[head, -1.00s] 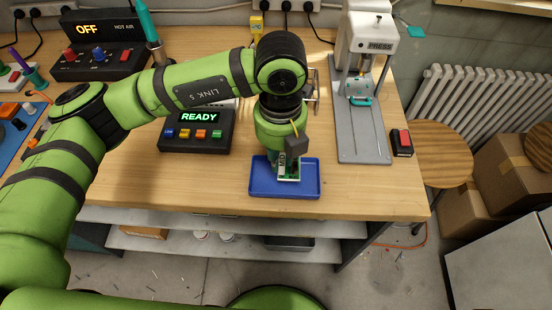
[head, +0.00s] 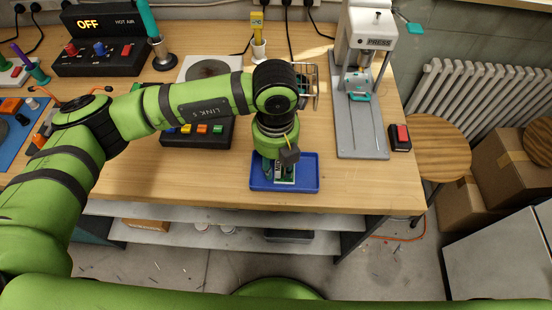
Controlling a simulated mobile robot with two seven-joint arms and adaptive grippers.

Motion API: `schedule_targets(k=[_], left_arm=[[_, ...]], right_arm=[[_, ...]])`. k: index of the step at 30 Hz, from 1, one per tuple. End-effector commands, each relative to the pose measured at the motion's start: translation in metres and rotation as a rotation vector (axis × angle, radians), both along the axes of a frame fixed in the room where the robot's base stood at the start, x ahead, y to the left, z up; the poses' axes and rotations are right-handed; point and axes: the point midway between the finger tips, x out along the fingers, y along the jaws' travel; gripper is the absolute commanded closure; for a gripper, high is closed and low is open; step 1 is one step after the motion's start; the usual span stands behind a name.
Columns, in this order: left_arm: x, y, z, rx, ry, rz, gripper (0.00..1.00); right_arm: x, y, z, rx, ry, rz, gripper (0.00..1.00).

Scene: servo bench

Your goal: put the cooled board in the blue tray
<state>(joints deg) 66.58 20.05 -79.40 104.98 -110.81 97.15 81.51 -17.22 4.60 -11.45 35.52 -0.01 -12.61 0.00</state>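The blue tray (head: 309,184) lies near the front edge of the wooden bench. The green board (head: 285,173), with pale and dark parts on it, is at the tray's middle. It looks to be inside the rim, but whether it rests on the floor of the tray is unclear. My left gripper (head: 281,168) points down over the tray, right at the board. The wrist hides most of its fingers, so whether they grip the board cannot be seen. My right gripper is not in view.
A press (head: 365,90) stands right of the tray, with a red-and-black switch box (head: 400,138) beside it. A wire rack (head: 310,88) and a hot plate (head: 208,68) stand behind my arm. A hot-air station (head: 100,45) is at the back left. Bench space right of the tray is clear.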

Motion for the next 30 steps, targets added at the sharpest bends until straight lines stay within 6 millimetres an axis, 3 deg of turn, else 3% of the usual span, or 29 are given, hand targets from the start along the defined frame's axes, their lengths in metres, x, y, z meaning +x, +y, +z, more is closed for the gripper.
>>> schedule_targets(k=[11, 13, 24, 30], left_arm=[[0.000, 0.000, 0.007, 0.000, 0.000, 0.000, 0.57], [0.001, -0.001, 0.012, -0.001, -0.004, -0.001, 0.57], [0.001, 0.000, 0.089, -0.001, -0.005, -0.001, 0.57], [0.000, 0.000, 0.116, 0.000, -0.002, 0.000, 0.57]], right_arm=[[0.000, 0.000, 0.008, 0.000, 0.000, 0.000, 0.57], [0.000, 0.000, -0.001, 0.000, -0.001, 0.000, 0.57], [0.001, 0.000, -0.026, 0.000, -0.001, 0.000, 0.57], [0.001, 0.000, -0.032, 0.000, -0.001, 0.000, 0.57]])
